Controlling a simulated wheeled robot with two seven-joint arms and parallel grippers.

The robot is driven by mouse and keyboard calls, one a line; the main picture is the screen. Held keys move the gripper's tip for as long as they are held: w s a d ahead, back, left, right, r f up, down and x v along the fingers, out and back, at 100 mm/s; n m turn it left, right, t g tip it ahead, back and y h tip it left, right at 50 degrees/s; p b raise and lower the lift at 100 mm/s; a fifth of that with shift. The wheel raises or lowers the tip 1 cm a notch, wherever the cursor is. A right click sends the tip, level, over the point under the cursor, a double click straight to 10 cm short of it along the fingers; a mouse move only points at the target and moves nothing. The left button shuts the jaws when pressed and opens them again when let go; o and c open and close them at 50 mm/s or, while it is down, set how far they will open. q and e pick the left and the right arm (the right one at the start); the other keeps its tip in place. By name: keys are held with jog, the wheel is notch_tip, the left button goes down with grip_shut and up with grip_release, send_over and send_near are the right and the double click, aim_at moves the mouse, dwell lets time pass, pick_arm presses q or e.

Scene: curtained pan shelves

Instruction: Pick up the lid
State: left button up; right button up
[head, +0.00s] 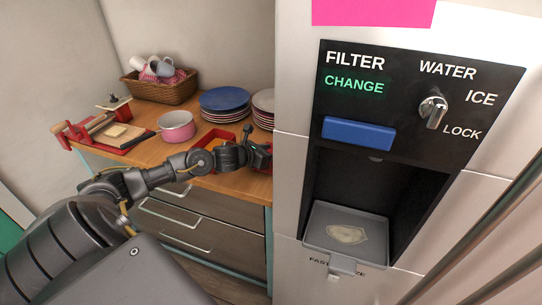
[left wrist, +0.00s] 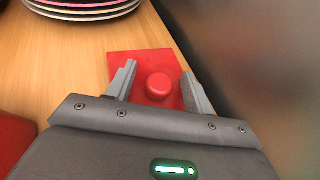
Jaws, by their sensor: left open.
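The lid (left wrist: 140,66) is a flat red square with a round red knob (left wrist: 159,87), lying on the wooden counter in the left wrist view. My left gripper (left wrist: 158,84) is open, with one finger on each side of the knob in that view. The fingers look apart from the knob, and the height between them and the lid is hard to judge. In the head view my left gripper (head: 255,150) is over the counter's right end, beside the fridge, and mostly hides the lid. My right gripper is not in view.
A red container (head: 222,138) stands left of my gripper. Stacked blue plates (head: 224,102) and pink-rimmed plates (left wrist: 85,8) stand behind. A pink pot (head: 176,127), a basket of mugs (head: 160,88) and a cutting board (head: 110,137) are farther left. The fridge (head: 290,190) closes off the right side.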

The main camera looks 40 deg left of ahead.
aim_at(270, 151)
pick_arm(q)
jog(key=shift+w+f, duration=0.1)
jog(key=shift+w, duration=0.05)
jog(key=c, duration=1.1)
jog(key=shift+r+b, duration=0.3)
jog(key=shift+r, duration=0.2)
jog(key=r, duration=0.1)
jog(key=r+b, duration=0.1)
jog(key=shift+s+a+r, duration=0.1)
jog(key=shift+s+r, duration=0.1)
jog(key=shift+r, duration=0.1)
jog(key=r+b+v, duration=0.1)
jog(key=v, duration=0.4)
jog(key=r+b+v, duration=0.1)
jog(key=v, duration=0.5)
jog(key=w+d+r+b+v, duration=0.1)
jog(key=b+v, duration=0.1)
jog(key=v, duration=0.3)
